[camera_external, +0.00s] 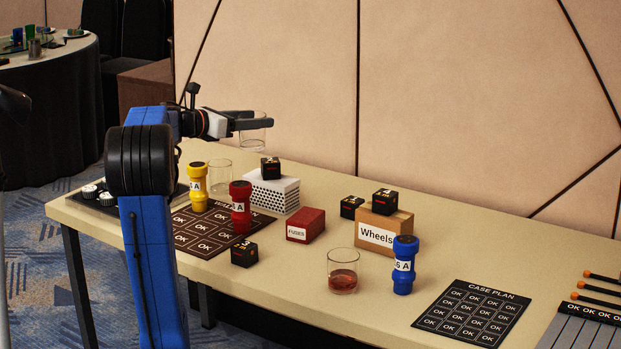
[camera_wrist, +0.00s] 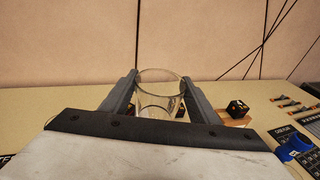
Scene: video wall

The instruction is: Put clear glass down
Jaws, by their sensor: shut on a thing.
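A clear glass (camera_external: 253,137) is held in my gripper (camera_external: 256,122), above the back part of the table. In the wrist view the clear glass (camera_wrist: 160,90) sits upright between the two grey fingers of my gripper (camera_wrist: 158,88), which are shut on its sides. The glass looks empty. Its lower part is hidden by the gripper body in the wrist view.
On the table (camera_external: 330,285) stand another clear glass (camera_external: 220,176), a glass with brown liquid (camera_external: 343,272), a white perforated box (camera_external: 274,192), a red box (camera_external: 306,225) and a Wheels box (camera_external: 384,232). Yellow (camera_external: 198,187), red (camera_external: 240,207) and blue (camera_external: 404,265) cylinders stand nearby.

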